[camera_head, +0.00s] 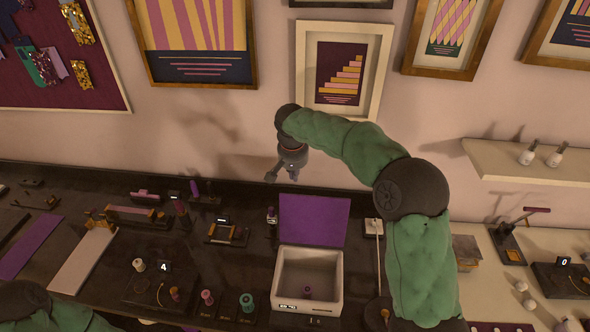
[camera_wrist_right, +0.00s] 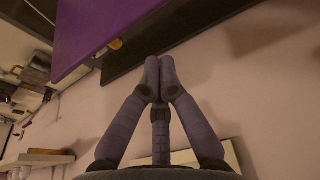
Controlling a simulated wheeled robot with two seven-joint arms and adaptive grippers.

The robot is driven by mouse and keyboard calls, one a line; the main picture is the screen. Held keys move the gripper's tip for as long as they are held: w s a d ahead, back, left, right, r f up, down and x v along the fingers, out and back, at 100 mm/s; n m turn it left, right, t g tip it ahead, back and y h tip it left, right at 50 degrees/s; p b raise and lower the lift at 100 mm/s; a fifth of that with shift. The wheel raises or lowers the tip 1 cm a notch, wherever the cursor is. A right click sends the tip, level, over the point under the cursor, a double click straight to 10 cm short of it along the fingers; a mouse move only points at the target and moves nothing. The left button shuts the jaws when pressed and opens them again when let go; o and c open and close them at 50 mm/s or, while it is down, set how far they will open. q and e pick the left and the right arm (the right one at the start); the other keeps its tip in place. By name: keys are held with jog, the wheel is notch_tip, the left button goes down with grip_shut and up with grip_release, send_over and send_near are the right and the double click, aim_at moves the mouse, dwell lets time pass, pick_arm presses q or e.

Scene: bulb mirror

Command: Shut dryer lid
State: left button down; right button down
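The dryer (camera_head: 334,289) is a white open-topped box on the dark bench. Its purple lid (camera_head: 314,220) stands up open at the back edge, leaning slightly back. A small purple piece (camera_head: 307,292) sits inside the box. My right gripper (camera_head: 281,175) is above and behind the lid's upper left corner, close to the wall, and appears apart from the lid. In the right wrist view its two fingertips (camera_wrist_right: 159,78) meet with nothing between them. A purple panel that looks like the lid (camera_wrist_right: 95,32) fills the top left there. My left gripper is out of view.
Small colored spools (camera_head: 246,302) stand left of the dryer. A white post (camera_head: 377,250) stands on its right. Framed pictures (camera_head: 343,70) hang behind my right arm. The air above the dryer box looks clear.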

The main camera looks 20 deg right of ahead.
notch_tip(320, 180, down, 7)
jog(key=b, duration=0.4)
jog(key=shift+f, duration=0.1)
jog(key=shift+b, duration=0.3)
